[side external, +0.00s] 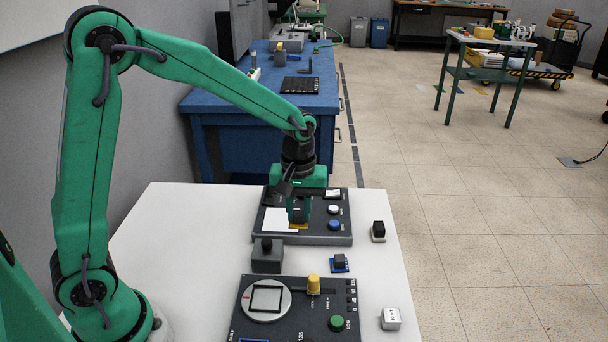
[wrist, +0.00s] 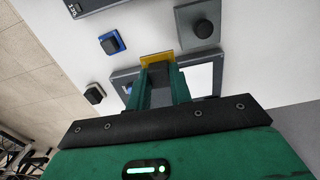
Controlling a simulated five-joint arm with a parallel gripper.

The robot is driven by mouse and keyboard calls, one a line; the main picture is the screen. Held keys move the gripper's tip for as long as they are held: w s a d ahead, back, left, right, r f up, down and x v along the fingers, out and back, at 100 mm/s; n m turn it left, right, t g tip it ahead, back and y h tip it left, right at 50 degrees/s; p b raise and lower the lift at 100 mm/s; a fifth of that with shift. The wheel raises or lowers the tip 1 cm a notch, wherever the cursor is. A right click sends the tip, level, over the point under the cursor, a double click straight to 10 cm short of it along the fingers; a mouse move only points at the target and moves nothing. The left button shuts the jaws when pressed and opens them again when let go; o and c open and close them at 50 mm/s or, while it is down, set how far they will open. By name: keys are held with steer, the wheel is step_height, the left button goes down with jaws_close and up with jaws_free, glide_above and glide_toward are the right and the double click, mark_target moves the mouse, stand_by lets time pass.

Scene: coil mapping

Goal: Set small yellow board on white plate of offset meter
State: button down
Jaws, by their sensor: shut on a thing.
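The small yellow board (side external: 299,226) is held between the fingers of my gripper (side external: 299,218). It also shows in the wrist view (wrist: 157,58), just beyond the fingertips (wrist: 160,68). The offset meter (side external: 318,240) is a dark panel at the back of the white table. Its white plate (side external: 278,221) lies at the panel's left, partly hidden by my gripper; it also shows in the wrist view (wrist: 203,76). In the side view the board appears at the plate's right edge. I cannot tell whether it touches the panel or hovers above it.
The panel carries a white knob (side external: 333,209) and a blue knob (side external: 334,225). A grey block with a black knob (side external: 267,257), a blue board (side external: 340,263), a black-topped block (side external: 378,231) and a white cube (side external: 390,319) stand nearby. A second panel (side external: 300,310) is in front.

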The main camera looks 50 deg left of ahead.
steer(key=w+a, duration=0.3)
steer(key=a, duration=0.7)
steer(key=shift+a+f, duration=0.2)
steer(key=shift+f, duration=0.05)
steer(key=shift+f, duration=0.1)
steer(key=shift+f, duration=2.7)
steer(key=shift+f, duration=0.55)
steer(key=c, duration=0.7)
jaws_free()
steer(key=shift+r, duration=0.1)
step_height(320, 180, up, 7)
stand_by(1.1)
